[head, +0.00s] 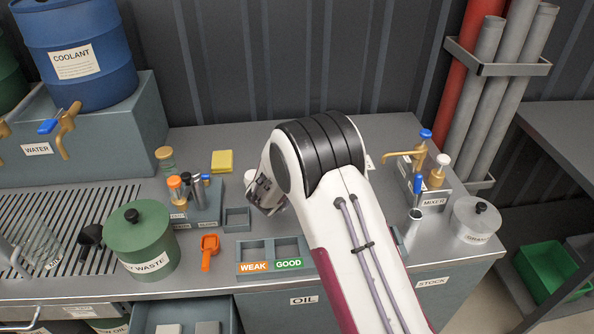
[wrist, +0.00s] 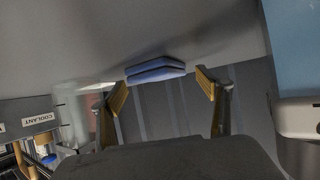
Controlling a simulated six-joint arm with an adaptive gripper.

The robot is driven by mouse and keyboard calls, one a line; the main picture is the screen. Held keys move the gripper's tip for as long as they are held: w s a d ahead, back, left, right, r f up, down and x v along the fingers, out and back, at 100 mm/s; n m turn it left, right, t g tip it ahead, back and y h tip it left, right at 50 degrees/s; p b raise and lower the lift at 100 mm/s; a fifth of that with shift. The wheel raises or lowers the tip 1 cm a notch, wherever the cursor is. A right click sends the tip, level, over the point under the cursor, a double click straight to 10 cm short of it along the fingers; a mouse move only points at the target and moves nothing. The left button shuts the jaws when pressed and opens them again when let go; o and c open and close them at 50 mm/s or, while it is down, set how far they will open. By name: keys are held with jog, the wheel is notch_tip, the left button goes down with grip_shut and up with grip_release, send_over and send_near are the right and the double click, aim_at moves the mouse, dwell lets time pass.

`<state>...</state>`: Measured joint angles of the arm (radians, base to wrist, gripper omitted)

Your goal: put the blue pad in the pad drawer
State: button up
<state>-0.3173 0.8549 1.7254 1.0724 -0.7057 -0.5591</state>
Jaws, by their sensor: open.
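The blue pad (wrist: 155,70) shows in the wrist view against a grey surface, ahead of and between my fingertips. My gripper (wrist: 162,88) is open, one finger on each side of the pad's line, and nothing is held. Whether the fingers touch the pad cannot be told. In the head view my arm hides the pad and most of my gripper. An open drawer (head: 231,318) sticks out below the bench front, with two greyish blocks in it; no label on it is readable.
On the bench (head: 330,132) are a yellow pad (head: 222,161), a bottle rack (head: 200,207), an orange scoop (head: 209,250), a WEAK/GOOD tray (head: 271,266) and a green waste pot (head: 140,240). A mixer (head: 432,197) and a lidded grey pot (head: 477,221) stand at right.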

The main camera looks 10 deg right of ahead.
jog(key=shift+w+d+f, duration=0.2)
jog(key=shift+w+f, duration=0.05)
jog(key=shift+w, duration=0.15)
jog(key=c, duration=1.2)
jog(key=shift+c, duration=0.3)
jog(key=shift+r, duration=5)
jog(key=shift+a, duration=0.1)
